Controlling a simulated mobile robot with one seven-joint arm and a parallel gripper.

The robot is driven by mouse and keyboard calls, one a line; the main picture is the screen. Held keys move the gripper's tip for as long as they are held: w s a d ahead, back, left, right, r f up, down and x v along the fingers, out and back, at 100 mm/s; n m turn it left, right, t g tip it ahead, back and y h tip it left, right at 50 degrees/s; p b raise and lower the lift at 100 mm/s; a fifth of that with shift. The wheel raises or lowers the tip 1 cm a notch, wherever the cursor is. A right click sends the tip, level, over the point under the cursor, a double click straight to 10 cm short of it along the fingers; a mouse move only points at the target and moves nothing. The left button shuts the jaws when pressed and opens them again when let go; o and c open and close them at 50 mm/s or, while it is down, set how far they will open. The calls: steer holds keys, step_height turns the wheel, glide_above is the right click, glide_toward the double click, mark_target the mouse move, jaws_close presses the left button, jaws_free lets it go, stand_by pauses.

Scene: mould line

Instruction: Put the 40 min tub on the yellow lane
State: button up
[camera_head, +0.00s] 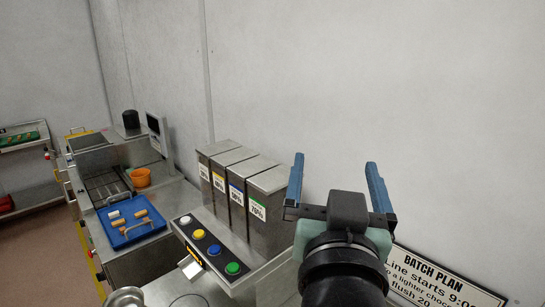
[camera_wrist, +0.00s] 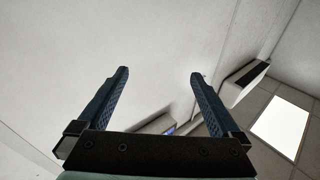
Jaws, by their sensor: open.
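My gripper (camera_head: 335,163) is raised at the right in the head view, in front of the bare wall. Its two blue fingers stand wide apart with nothing between them, and the wrist view (camera_wrist: 160,73) shows the same empty gap. I cannot make out a tub marked 40 min in either view. A small orange pot (camera_head: 141,177) stands on the steel line to the left, well away from my gripper, with no readable label. I cannot pick out a yellow lane.
Several grey bins with labels (camera_head: 268,195) stand right of the line, behind a panel of coloured buttons (camera_head: 208,249). A blue tray (camera_head: 125,243) holds small pieces. A screen (camera_head: 154,124) and a black cylinder (camera_head: 131,119) are farther back. A shelf cart (camera_head: 28,160) stands far left; floor between is open.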

steer(key=s+a+r+n+t+y, duration=0.1)
steer(key=s+a+r+t, duration=0.3)
steer(key=r, duration=0.5)
steer(key=s+a+r+n+t+y, duration=0.2)
steer(key=s+a+r+t, duration=0.2)
steer(key=r, duration=0.6)
steer(key=s+a, duration=0.1)
steer(key=s, duration=0.1)
steer(key=shift+s, duration=0.4)
steer(key=shift+r, duration=0.1)
